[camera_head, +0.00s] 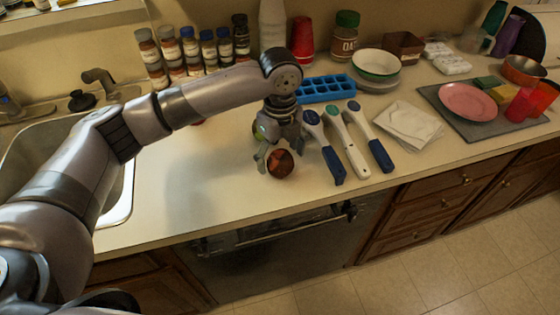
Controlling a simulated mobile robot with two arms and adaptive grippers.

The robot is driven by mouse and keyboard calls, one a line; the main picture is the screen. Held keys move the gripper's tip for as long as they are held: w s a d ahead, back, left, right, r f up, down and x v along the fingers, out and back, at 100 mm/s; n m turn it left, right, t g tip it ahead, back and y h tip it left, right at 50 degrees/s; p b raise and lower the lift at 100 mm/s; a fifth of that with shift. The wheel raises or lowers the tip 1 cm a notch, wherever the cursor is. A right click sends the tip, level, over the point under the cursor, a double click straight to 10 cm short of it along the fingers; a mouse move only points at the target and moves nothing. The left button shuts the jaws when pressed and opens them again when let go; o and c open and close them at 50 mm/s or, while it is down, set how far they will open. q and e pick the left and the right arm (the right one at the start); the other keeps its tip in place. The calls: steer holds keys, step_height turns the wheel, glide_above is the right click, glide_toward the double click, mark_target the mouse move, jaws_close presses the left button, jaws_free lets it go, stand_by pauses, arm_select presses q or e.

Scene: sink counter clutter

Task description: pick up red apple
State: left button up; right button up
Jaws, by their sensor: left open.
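The red apple (280,164) sits on the counter near its front edge, in the middle of the head view. It is dark red and brownish. My left gripper (272,158) reaches down over it from above. One finger is at the apple's left side, and the apple hides part of the space between the fingers. The gripper is open, and I cannot tell whether a finger touches the apple. My right gripper is not in view.
Spice bottles (190,50) line the wall. The sink (122,192) is at left. Bare counter (190,180) lies left of the apple.

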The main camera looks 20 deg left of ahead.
mark_target(281, 156)
arm_select(q)
step_height(281, 156, down, 3)
steer(key=shift+d+f, duration=0.1)
steer(key=shift+c, duration=0.2)
steer(key=c, duration=1.3)
